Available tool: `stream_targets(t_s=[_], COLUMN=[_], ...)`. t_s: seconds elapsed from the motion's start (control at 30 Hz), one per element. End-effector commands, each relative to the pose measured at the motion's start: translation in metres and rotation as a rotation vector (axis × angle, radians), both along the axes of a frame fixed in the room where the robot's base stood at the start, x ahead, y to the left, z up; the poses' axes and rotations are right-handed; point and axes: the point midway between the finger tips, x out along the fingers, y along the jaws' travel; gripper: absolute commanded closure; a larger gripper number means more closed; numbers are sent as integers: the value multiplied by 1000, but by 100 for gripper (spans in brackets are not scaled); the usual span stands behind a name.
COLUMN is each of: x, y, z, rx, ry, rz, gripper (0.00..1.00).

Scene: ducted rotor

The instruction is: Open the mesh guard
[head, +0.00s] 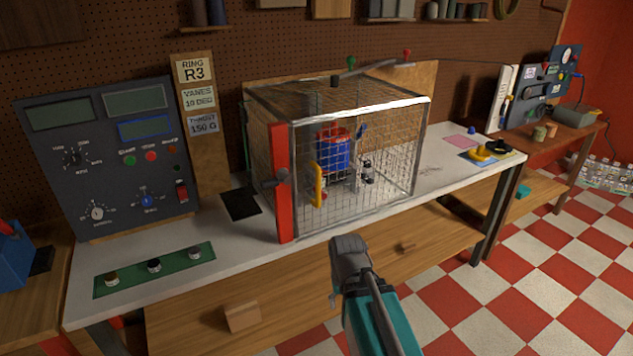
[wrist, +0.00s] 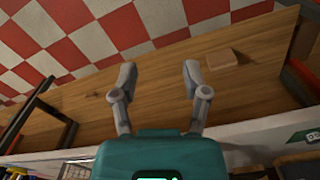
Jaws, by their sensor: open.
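The mesh guard (head: 385,162) is a wire cage with a metal frame standing on the white bench top. Its front door looks closed, with a red upright bar (head: 280,178) at the left edge and a yellow handle (head: 318,184) on the front mesh. Inside it a blue and red rotor unit (head: 333,152) shows through the mesh. My gripper (head: 347,250) is in front of the bench, below and to the right of the yellow handle and apart from it. In the wrist view my gripper (wrist: 157,76) has its two fingers spread with nothing between them, facing the wooden drawer front.
A control panel (head: 105,155) stands left of the cage. A green strip with several knobs (head: 154,265) lies at the bench's front left. Wooden drawers with a block handle (head: 242,316) are under the bench top. The checkered floor (head: 555,270) at the right is clear.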

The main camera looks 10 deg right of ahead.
Motion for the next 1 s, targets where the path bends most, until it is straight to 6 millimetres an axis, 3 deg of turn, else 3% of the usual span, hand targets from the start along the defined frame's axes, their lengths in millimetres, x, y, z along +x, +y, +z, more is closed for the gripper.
stream_targets(t_s=[0.47, 0.67, 1.0], x=[6, 25, 75], y=[0, 0, 6], z=[10, 37, 105], rx=[1, 5, 15], ry=[-9, -36, -117], rz=[3, 12, 43], gripper=[40, 40, 40])
